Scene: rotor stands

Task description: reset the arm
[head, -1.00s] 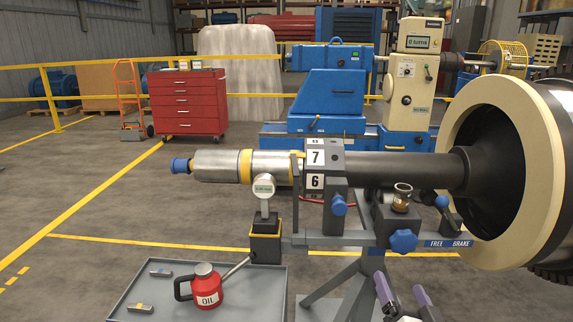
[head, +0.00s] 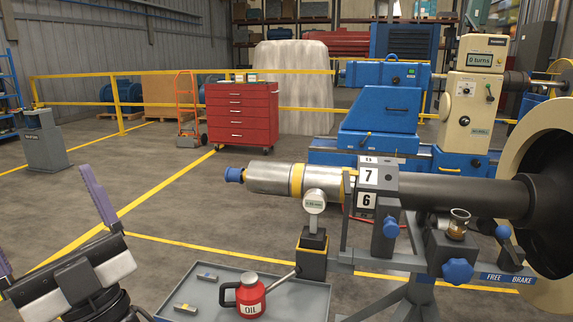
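My gripper (head: 45,210) is at the lower left, with its two purple-tipped fingers wide apart and pointing up in the picture. Only floor shows between the fingers, so it is open and empty. The left finger is partly cut off by the picture's edge. My gripper is left of the oil can and the rotor stand, touching neither in this view. The rotor shaft (head: 450,196) lies level on the stand, with a blue cap (head: 234,175) at its left end.
A grey tray (head: 312,300) holds a red oil can (head: 250,296) and two small blocks (head: 207,278). A blue knob (head: 457,272) and the FREE/BRAKE lever (head: 507,245) stick out at right. A red tool cabinet (head: 242,118) stands behind. Open floor lies at left.

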